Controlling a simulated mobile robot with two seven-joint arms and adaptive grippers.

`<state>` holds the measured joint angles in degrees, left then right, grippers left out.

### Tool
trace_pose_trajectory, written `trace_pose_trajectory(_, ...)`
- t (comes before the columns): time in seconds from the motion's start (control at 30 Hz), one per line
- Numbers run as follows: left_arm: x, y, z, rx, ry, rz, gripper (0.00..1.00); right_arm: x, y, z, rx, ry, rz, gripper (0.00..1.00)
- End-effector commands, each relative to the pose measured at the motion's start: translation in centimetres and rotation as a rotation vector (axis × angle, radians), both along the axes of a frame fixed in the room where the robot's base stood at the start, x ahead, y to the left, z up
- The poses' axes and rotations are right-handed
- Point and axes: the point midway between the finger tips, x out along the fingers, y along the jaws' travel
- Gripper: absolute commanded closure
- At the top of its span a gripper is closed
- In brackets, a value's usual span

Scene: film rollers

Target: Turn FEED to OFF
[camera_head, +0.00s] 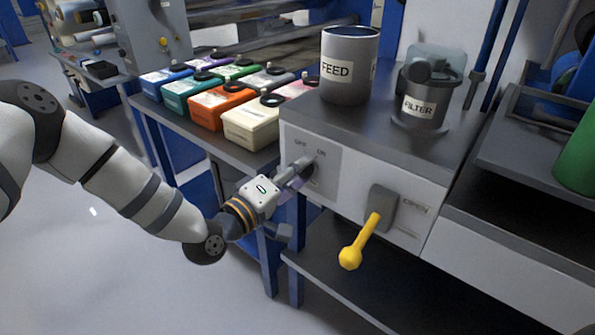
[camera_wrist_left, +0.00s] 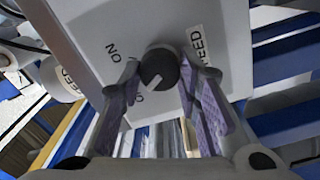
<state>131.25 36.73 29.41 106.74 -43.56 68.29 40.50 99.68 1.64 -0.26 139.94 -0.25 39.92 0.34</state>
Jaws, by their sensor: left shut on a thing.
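The FEED knob (camera_wrist_left: 160,68) is a dark round knob on the light front panel (camera_head: 325,180) of a grey cabinet. OFF and ON are printed above it in the head view, where my gripper mostly hides it. My left gripper (camera_head: 302,168) is shut on the knob, with one purple-padded finger on each side of it in the wrist view (camera_wrist_left: 157,88). A light mark on the knob's face points to the lower left there, towards partly hidden letters that look like OFF. A FEED label (camera_wrist_left: 197,46) is beside the knob. My right gripper is not in view.
A yellow lever (camera_head: 361,240) marked OPEN is right of the knob on the same front. A FEED canister (camera_head: 348,68) and a FILTER jar (camera_head: 421,96) stand on the cabinet top. Several coloured boxes (camera_head: 252,124) fill the bench at left. The floor at lower left is clear.

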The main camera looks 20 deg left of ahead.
Motion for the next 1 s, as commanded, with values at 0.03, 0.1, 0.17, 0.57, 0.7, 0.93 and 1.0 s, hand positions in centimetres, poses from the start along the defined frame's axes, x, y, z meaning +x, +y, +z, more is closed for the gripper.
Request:
trace_pose_trajectory(0.03, -0.1, -0.1, -0.2, 0.0, 0.005, -0.004, 0.97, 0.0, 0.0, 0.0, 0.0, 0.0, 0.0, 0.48)
trace_pose_trajectory(0.1, -0.1, -0.1, -0.1, 0.0, 0.005, -0.004, 0.65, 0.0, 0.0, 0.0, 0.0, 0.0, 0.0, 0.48)
trace_pose_trajectory(0.17, -0.1, -0.1, -0.1, 0.0, 0.005, -0.003, 0.51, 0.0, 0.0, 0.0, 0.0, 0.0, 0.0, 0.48)
trace_pose_trajectory(0.57, -1.1, 0.4, 0.0, 0.0, 0.002, 0.001, 0.49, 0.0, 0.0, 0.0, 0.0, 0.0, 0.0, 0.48)
trace_pose_trajectory(0.7, -4.5, 1.7, -0.1, -0.002, 0.006, 0.002, 0.49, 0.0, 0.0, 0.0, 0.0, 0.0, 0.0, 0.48)
trace_pose_trajectory(0.93, -9.7, 3.5, 0.0, -0.001, 0.004, 0.0, 0.49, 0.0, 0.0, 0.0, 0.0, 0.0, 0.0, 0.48)
trace_pose_trajectory(1.0, -10.6, 3.8, -0.1, -0.001, 0.003, 0.0, 0.49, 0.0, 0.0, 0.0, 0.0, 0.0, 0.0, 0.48)
